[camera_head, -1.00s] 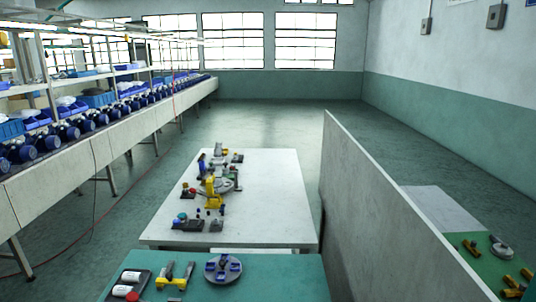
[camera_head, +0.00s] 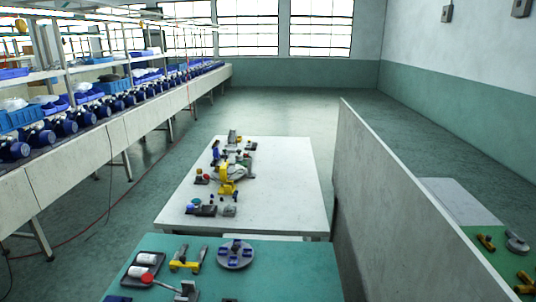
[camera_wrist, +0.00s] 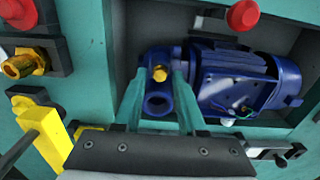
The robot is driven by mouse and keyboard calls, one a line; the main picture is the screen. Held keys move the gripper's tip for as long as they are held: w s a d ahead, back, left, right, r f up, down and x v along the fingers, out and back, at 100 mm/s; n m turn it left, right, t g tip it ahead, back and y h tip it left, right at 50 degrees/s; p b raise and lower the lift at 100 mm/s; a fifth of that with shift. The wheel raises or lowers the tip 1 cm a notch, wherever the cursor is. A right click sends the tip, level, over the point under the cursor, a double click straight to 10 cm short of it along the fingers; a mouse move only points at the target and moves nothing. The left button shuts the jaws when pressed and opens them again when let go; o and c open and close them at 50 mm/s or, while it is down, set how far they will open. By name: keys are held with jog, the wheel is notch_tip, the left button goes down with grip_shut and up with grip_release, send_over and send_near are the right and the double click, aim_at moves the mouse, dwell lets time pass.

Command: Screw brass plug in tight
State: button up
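In the wrist view a brass plug (camera_wrist: 159,73) shows at the top of the head of a blue pump (camera_wrist: 232,82), above a round dark port. The plug looks seated, but how deep it sits cannot be told. The pump lies on its side in a grey recess. My gripper (camera_wrist: 160,75) has its two teal fingers on either side of the plug, with a visible gap at each side. My gripper does not show in the head view.
A brass fitting (camera_wrist: 22,63) sits in a black holder left of the pump, with a yellow part (camera_wrist: 38,130) below it. A red knob (camera_wrist: 243,15) is above the pump. The head view shows a white table (camera_head: 285,185), a partition (camera_head: 400,200) and a line of blue pumps (camera_head: 60,125).

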jog(key=shift+r, duration=0.1)
jog(key=shift+r, duration=2.2)
jog(key=n, duration=0.2)
jog(key=r+n, duration=0.1)
jog(key=shift+r+n, duration=0.2)
jog(key=shift+n, duration=0.2)
jog(key=n, duration=0.2)
jog(key=shift+r+n, duration=0.35)
jog(key=shift+n, duration=0.05)
notch_tip(320, 180, down, 7)
jog(key=shift+r, duration=0.15)
jog(key=shift+c, duration=0.2)
grip_shut()
